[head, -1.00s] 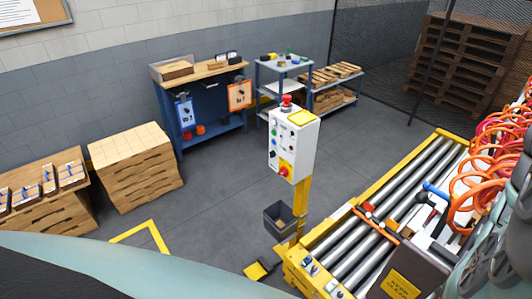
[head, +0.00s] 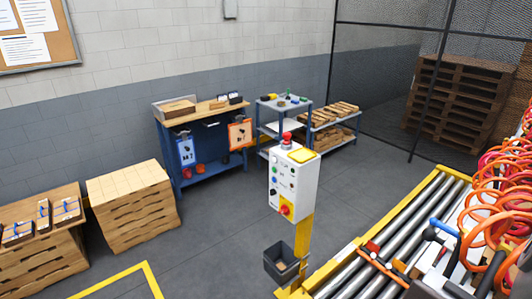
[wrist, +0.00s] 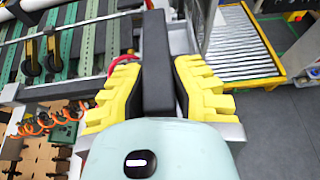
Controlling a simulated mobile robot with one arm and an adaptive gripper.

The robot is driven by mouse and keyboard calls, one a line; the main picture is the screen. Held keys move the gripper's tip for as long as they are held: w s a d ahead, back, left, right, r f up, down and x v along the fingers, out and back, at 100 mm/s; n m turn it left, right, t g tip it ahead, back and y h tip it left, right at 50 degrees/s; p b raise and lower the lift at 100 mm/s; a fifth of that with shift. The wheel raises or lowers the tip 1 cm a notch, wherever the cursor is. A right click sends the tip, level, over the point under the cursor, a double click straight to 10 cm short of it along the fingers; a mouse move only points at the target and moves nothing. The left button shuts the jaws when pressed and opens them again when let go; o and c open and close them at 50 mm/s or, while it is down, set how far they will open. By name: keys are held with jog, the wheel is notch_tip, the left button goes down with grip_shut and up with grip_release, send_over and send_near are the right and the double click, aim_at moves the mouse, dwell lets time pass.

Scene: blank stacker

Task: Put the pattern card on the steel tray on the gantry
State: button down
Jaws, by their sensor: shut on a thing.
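In the wrist view my gripper (wrist: 157,92) has its yellow ribbed fingers on both sides of a dark, flat slab (wrist: 157,50). The slab is seen nearly edge-on and points away from the wrist. Its face is hidden, so I cannot tell a pattern on it. Machinery with green slats and pale rails (wrist: 80,45), perhaps part of the gantry, shows at upper left in the wrist view, beyond the left finger. I cannot pick out the steel tray for certain in either view. My gripper is not visible in the head view.
A control post (head: 293,180) stands before the yellow-edged roller conveyor (head: 385,235). Orange coiled hoses (head: 490,215) hang at the right. A blue workbench (head: 208,140), shelf carts and wooden stacks (head: 133,205) stand along the back and left. Grey floor (head: 215,235) between is clear.

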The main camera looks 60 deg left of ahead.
jog(key=d+r+p, duration=0.1)
jog(key=p, duration=0.1)
jog(key=shift+d+p, duration=0.3)
jog(key=p+x, duration=0.2)
jog(key=x, duration=0.1)
jog(key=p+x, duration=0.2)
jog(key=x, duration=0.1)
jog(key=s+p+x, duration=0.1)
jog(key=p+x, duration=0.1)
jog(key=shift+w+d, duration=0.1)
jog(key=shift+d, duration=0.4)
jog(key=p, duration=0.3)
jog(key=shift+s+d+f+g, duration=0.3)
jog(key=shift+s, duration=0.05)
jog(key=shift+f+p, duration=0.15)
jog(key=shift+p, duration=0.7)
jog(key=shift+w+a+f+p, duration=0.25)
jog(key=shift+f+p, duration=0.2)
jog(key=shift+p, duration=0.3)
jog(key=shift+w+a+f, duration=0.1)
jog(key=shift+w+f, duration=0.1)
jog(key=shift+f, duration=0.1)
